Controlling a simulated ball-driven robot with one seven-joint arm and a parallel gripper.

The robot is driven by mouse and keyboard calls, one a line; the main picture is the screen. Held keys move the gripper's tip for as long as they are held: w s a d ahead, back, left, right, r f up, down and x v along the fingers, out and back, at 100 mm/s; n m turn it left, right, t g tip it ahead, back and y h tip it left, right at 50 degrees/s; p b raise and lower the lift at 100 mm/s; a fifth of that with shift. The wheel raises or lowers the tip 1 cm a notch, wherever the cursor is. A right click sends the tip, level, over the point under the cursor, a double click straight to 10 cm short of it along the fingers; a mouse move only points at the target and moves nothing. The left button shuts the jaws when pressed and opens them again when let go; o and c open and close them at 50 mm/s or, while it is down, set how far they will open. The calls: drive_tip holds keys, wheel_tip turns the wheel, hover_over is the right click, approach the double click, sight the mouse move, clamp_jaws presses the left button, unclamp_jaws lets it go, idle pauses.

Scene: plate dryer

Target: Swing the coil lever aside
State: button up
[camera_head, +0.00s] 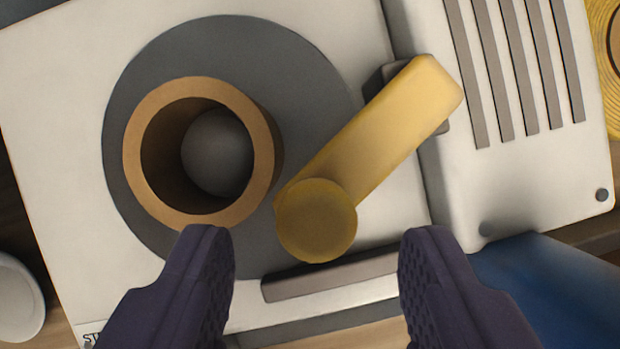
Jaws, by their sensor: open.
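The coil lever is a yellow bar (385,125) with a round yellow knob (316,219) at its lower left end. It slants from the dark pivot block at the upper right down to the knob, over the edge of a dark grey disc (230,50). A copper-coloured ring (140,150) stands on the disc, left of the knob and apart from it. My gripper (315,240) is open, its two dark purple fingers to the lower left and lower right of the knob. The knob lies between the fingertips in the picture; no contact shows.
The white machine body (50,150) bears the disc. A dark bar (330,275) lies below the knob, and a raised slotted white housing (520,190) is at right. A blue thing (550,290) is at lower right, a pale round thing (18,300) at lower left.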

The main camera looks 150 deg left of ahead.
sight(347, 236)
drive_tip(key=shift+x, duration=1.35)
drive_tip(key=shift+c, duration=0.2)
clamp_jaws()
drive_tip(key=n+b, duration=0.1)
drive_tip(key=b, duration=0.2)
drive_tip(key=shift+s+d+f, duration=0.25)
drive_tip(key=shift+s+f, duration=0.05)
drive_tip(key=shift+s+d+n+y+b, duration=0.15)
drive_tip(key=shift+s+n+y+b, duration=0.1)
drive_tip(key=shift+n+y+b, duration=0.25)
drive_tip(key=shift+s+r+n+b, duration=0.3)
drive_tip(key=shift+n+b, duration=0.2)
drive_tip(key=shift+b, duration=0.05)
